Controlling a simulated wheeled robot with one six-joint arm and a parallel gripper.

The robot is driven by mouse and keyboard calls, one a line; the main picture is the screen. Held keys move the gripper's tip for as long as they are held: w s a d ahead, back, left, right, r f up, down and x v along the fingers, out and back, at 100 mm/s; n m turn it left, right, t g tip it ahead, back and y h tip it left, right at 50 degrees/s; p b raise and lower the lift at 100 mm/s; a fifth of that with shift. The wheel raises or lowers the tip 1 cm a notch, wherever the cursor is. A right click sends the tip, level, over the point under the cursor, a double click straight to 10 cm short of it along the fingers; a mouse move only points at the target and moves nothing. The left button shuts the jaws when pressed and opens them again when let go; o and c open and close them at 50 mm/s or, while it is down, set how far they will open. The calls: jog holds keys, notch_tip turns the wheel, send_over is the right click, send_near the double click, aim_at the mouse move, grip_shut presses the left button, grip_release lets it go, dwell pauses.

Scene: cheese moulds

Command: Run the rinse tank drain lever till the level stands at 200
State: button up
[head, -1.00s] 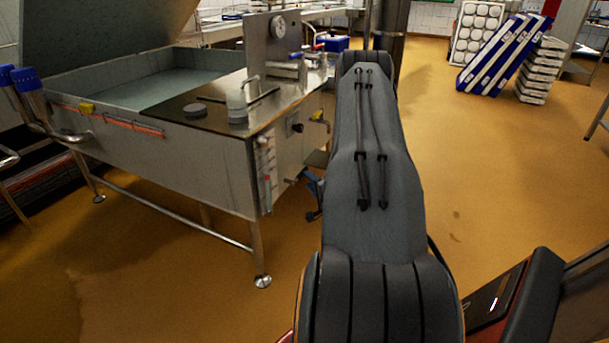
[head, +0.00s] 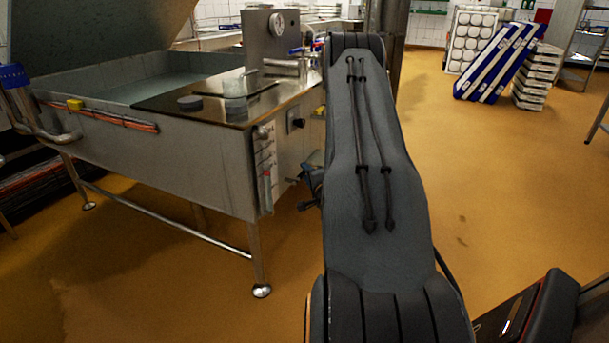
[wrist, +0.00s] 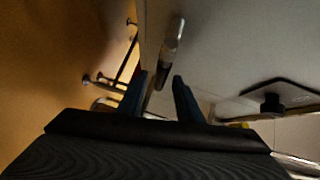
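The steel rinse tank (head: 205,165) stands at the left in the head view. In the wrist view, a lever-like bar (wrist: 173,40) with a pale shaft and dark end projects from the grey tank panel. My gripper (wrist: 160,80) is open, its two dark fingers on either side of the bar's dark end. I cannot tell whether they touch it.
A dial gauge (head: 277,25) stands on the tank top, with a clear container (head: 235,95) and a dark puck (head: 190,103) nearby. Tank legs stand on the orange floor. Leaning blue-white racks (head: 500,62) are at the back right.

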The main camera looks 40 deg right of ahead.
jog(key=shift+x, duration=1.05)
grip_shut()
jog(key=shift+a, duration=0.1)
